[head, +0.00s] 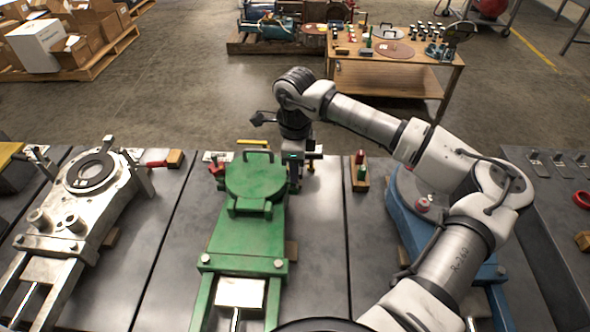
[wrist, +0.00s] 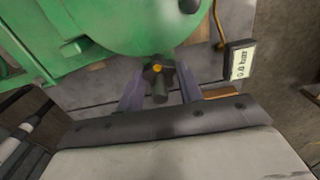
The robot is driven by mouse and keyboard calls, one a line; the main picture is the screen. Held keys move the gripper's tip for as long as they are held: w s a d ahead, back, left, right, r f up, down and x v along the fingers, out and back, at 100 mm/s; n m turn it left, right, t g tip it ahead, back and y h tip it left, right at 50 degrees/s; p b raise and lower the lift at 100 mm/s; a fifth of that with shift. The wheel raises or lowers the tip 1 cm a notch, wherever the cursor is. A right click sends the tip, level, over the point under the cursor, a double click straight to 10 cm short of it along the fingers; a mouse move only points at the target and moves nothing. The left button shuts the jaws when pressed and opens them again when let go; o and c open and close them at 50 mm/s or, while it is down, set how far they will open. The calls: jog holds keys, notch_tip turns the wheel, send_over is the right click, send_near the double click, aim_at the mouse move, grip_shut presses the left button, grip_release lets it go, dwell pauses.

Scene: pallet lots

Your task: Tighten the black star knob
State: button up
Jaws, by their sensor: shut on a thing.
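The black star knob (wrist: 157,72) shows in the wrist view at the edge of the round green housing, with a yellow dot at its centre. My gripper (wrist: 159,88) has its two grey fingers on either side of the knob, shut on it. In the head view my gripper (head: 296,186) points down at the right side of the green machine (head: 240,215), near its round lid (head: 255,177). The knob is hidden there behind my wrist and fingers.
A small display (wrist: 240,60) reading about 0.0 bar sits right of the knob. A grey metal machine (head: 88,190) stands left and a blue one (head: 405,220) right, under my arm. A wooden block with red and green pieces (head: 360,172) is close by on the right.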

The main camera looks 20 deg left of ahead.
jog(key=shift+m, duration=0.4)
jog(key=o, duration=1)
jog(key=shift+r, duration=0.15)
notch_tip(320, 180, up, 14)
jog(key=b, duration=0.1)
jog(key=shift+f, duration=0.2)
